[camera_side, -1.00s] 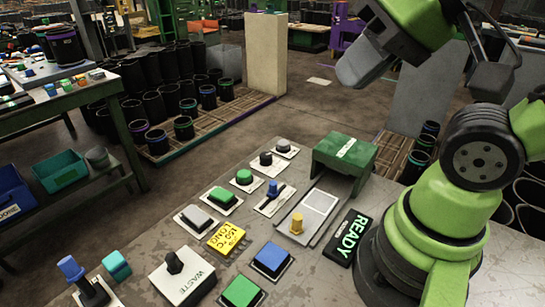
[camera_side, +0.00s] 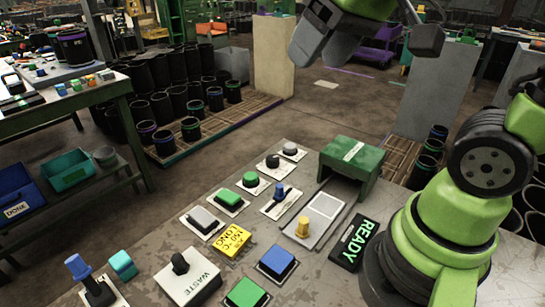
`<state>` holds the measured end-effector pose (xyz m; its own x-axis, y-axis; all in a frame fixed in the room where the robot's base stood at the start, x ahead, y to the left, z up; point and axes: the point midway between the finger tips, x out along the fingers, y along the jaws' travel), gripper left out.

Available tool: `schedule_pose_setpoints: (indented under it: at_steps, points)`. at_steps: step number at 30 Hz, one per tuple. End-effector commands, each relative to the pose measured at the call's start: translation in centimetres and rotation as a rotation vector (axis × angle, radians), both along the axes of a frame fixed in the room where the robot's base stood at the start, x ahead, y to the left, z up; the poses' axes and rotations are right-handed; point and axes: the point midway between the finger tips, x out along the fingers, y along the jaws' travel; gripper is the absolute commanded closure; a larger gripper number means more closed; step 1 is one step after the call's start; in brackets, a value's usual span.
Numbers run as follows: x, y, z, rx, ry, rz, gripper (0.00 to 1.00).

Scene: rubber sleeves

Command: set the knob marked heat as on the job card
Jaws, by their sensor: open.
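My gripper (camera_side: 322,48) hangs high at the top of the view, well above and behind the control panel, open with nothing between its grey fingers. The yellow job card (camera_side: 234,240) lies on the panel and reads 150 °C LONG. Two round knobs sit at the panel's far end, a black one (camera_side: 272,162) and a grey one (camera_side: 290,150). Their markings are too small to read, so I cannot tell which is marked heat, nor how either is set.
The panel also holds a blue-handled slider (camera_side: 280,190), a yellow peg (camera_side: 302,227), a green hood (camera_side: 352,156), a READY sign (camera_side: 353,243), a WASTE box (camera_side: 189,280) and several push buttons. Black sleeves (camera_side: 165,108) stand on pallets behind. The air above the panel is clear.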

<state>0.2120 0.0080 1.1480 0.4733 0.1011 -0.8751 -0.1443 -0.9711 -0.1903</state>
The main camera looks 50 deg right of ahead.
Motion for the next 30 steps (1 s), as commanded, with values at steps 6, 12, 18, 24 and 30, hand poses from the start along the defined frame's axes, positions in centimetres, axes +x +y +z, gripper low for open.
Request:
schedule_pose_setpoints:
  at_steps: [6, 12, 18, 24, 30]
  points:
    - [6.9, -2.7, -2.3, -0.107, 0.124, 0.126, 0.38]
    - [12.2, -5.8, -6.8, -0.178, 0.236, 0.256, 0.38]
    - [16.0, -9.1, -13.4, -0.222, 0.346, 0.394, 0.38]
    - [17.4, -11.5, -19.3, -0.239, 0.424, 0.508, 0.38]
    - [17.6, -12.3, -21.8, -0.243, 0.451, 0.554, 0.38]
